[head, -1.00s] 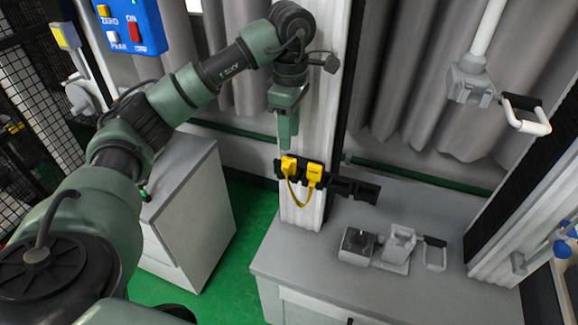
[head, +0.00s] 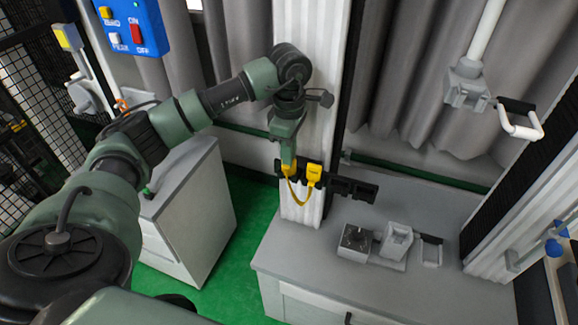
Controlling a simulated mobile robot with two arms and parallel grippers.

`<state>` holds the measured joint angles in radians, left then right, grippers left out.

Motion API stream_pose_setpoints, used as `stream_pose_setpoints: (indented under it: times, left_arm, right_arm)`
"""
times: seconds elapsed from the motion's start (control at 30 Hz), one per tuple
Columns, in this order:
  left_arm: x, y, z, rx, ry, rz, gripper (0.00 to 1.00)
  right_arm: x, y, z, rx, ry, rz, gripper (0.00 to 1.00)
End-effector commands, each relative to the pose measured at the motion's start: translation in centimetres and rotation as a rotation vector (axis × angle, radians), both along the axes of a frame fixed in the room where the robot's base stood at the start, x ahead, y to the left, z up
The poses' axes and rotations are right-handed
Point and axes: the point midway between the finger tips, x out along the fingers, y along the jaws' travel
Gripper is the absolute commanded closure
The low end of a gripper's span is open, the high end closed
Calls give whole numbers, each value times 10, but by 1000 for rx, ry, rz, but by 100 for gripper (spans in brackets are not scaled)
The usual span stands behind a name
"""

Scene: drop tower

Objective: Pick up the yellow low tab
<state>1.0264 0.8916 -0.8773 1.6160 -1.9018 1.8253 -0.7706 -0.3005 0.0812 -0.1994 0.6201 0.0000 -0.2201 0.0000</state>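The yellow low tab shows as two yellow tabs joined by a hanging yellow loop (head: 300,198), on a black rack on the white column. The right-hand yellow tab (head: 313,174) is in plain view. My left gripper (head: 289,164) points down over the left-hand yellow tab and hides most of it. I cannot tell whether the fingers are around it or only in front of it, or whether they are open or shut. My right gripper is not in view.
The black rack (head: 352,189) runs right from the column, with empty slots. Below it, a grey bench (head: 330,270) carries a small dark block (head: 355,241) and a grey fixture (head: 397,241). A white cabinet (head: 190,215) stands at left. A white-handled fixture (head: 519,119) hangs at right.

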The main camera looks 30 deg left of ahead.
Motion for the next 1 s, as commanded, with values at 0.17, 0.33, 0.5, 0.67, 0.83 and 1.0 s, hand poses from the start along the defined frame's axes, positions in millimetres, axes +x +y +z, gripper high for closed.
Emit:
stream_pose_setpoints:
  times: [0.17,0.33,0.5,0.67,0.83,1.0]
  left_arm:
    - [0,0,0,0,0,0,100]
    - [0,0,3,-1,-1,0,100]
    - [1,0,17,0,-5,-1,100]
    - [-6,-1,33,0,-2,-2,100]
    - [-46,-10,31,2,-3,-5,100]
    - [-96,-22,30,4,-3,-4,100]
  right_arm:
    - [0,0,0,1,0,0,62]
    - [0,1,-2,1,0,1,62]
    - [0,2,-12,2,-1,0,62]
    - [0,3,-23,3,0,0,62]
    - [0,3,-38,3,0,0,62]
    - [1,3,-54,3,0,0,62]
